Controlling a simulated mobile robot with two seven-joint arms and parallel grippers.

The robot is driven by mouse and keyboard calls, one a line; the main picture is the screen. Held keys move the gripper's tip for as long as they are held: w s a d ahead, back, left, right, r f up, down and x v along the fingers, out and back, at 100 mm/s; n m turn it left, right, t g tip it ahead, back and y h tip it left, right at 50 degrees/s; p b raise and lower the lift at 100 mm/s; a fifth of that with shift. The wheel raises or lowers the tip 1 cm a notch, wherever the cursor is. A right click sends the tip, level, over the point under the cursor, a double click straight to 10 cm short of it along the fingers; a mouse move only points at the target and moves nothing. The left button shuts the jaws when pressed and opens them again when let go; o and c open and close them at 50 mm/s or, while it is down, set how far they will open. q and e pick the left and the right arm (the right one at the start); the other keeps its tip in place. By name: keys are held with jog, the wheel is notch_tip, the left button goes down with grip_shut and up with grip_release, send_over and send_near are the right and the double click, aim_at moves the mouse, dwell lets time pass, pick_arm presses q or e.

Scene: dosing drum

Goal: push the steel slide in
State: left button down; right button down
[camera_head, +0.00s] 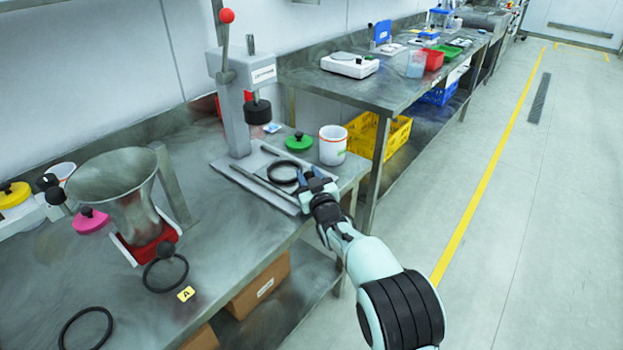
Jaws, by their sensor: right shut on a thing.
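The steel slide (272,184) is a flat plate lying between rails on the base of the grey lever press (235,110). A black ring (284,172) lies on it, in front of the press column and the black ram (257,112). My right gripper (305,181) is at the slide's front right end, beside the ring. It is shut on what looks like the slide's front end; the fingers hide the exact contact. My left gripper is not in view.
A white cup (332,145) and a green knobbed lid (299,142) stand right behind the slide. A steel funnel (122,190) on a red base stands at left. A yellow crate (379,138) is beyond.

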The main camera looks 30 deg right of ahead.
jog(key=c, duration=1.1)
grip_release()
jog(key=shift+s, duration=0.1)
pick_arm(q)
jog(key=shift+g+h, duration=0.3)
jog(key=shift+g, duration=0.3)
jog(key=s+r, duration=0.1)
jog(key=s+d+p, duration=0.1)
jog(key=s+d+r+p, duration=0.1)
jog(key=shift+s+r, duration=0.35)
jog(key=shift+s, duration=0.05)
pick_arm(e)
jog(key=s+a, duration=0.2)
jog(key=s, duration=1.1)
jog(key=shift+a, duration=0.3)
